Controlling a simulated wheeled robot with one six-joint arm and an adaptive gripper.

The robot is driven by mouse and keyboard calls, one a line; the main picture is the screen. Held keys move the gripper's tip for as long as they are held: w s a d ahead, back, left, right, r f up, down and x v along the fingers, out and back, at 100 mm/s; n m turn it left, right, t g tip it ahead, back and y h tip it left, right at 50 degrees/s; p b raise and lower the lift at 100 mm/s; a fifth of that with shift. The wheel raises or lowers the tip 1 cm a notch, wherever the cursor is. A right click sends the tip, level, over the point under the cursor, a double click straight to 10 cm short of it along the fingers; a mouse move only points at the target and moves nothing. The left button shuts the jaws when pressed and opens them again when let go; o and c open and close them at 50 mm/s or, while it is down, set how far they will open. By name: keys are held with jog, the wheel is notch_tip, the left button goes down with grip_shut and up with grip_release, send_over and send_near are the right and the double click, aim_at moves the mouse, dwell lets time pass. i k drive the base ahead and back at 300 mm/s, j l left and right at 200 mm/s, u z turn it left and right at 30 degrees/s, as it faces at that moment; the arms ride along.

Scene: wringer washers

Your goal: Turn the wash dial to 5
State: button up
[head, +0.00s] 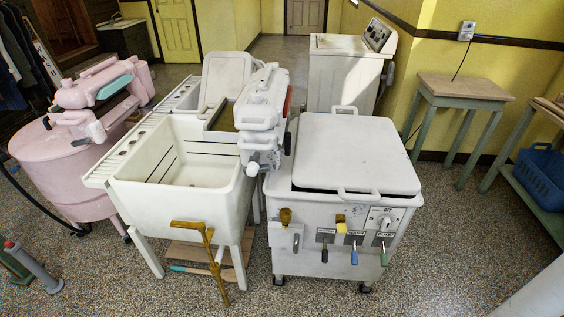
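The wash dial (384,222) is a pale round knob at the upper right of the front panel of a white square washer (300,240). "Off" is printed above it; its other marks are too small to read, so I cannot tell its setting. Levers with black (324,255), blue (354,257) and green (383,257) grips hang below and left of the dial, the green one just under it. The washer's lid (355,150) is shut. My gripper is not in view.
A pink washer (70,165) is farther left. A white appliance (340,75) stands behind, a small table (465,87) at right. Speckled floor (430,265) is clear at front right.

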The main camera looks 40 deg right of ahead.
aim_at(385, 221)
jog(key=z, duration=1.35)
jog(key=k+l+u, duration=0.15)
jog(key=l, duration=0.15)
jog(key=k+l+u, duration=0.1)
jog(key=l, duration=0.2)
jog(key=k+l+u, duration=0.15)
jog(key=l, duration=0.15)
